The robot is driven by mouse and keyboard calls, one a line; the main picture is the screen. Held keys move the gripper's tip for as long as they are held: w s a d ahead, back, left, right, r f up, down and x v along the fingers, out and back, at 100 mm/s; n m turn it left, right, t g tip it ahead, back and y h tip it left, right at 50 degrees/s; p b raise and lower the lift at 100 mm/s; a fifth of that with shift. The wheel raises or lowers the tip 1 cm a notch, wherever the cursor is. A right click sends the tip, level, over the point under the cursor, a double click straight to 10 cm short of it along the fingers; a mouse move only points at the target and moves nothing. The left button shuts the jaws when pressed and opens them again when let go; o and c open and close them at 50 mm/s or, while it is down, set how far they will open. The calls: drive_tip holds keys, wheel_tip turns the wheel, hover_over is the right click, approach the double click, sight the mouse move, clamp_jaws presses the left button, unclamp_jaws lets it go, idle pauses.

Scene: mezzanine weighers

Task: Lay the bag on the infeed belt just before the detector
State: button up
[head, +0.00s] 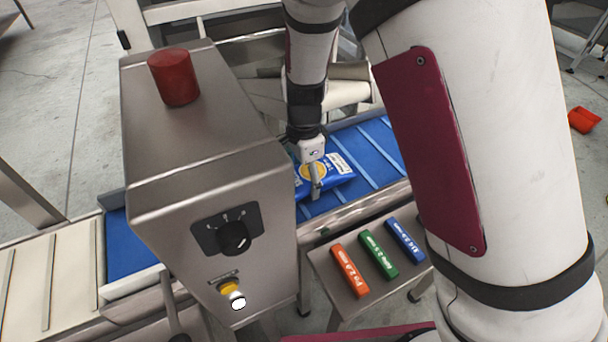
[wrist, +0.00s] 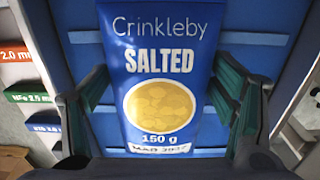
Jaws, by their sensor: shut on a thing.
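The bag (head: 341,169) is a blue crisp packet with a yellow disc, lying over the blue infeed belt (head: 381,143) just right of the detector (head: 205,150). In the wrist view the bag (wrist: 160,62) reads "Crinkleby SALTED 150 g" and fills the middle. My gripper (head: 316,185) points down at the bag in the head view. In the wrist view its green-padded fingers (wrist: 161,100) are on both sides of the bag, shut on it. The bag looks at or very near belt height; I cannot tell whether it touches. The detector hides its left end.
A small side table holds orange (head: 350,270), green (head: 379,254) and blue (head: 405,240) test sticks. The steel detector housing carries a red beacon (head: 174,77), a dial and a yellow button. The belt right of the bag is clear.

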sight(304, 173)
drive_tip(key=o, duration=1.3)
drive_tip(key=shift+f, duration=0.1)
drive_tip(key=shift+c, duration=0.2)
wheel_tip(304, 173, up, 12)
drive_tip(key=p, duration=0.3)
drive_tip(key=s+d+r+n+y, duration=0.1)
drive_tip(key=s+d+r+n, duration=0.2)
drive_tip(key=s+d+r, duration=0.3)
drive_tip(key=s+d+r+n, duration=0.2)
drive_tip(key=s+d+n, duration=0.1)
drive_tip(key=s, duration=0.4)
drive_tip(key=s+d+r+n+t, duration=0.1)
drive_tip(key=s+d+r+n, duration=0.2)
drive_tip(key=s, duration=0.5)
drive_tip(key=s+d+r+n+t+h, duration=0.1)
drive_tip(key=s+d+r+n, duration=0.1)
drive_tip(key=s, duration=0.5)
drive_tip(key=shift+s+d+r+n, duration=0.2)
drive_tip(key=shift+d+r+n, duration=0.15)
drive_tip(key=shift+d+n, duration=0.6)
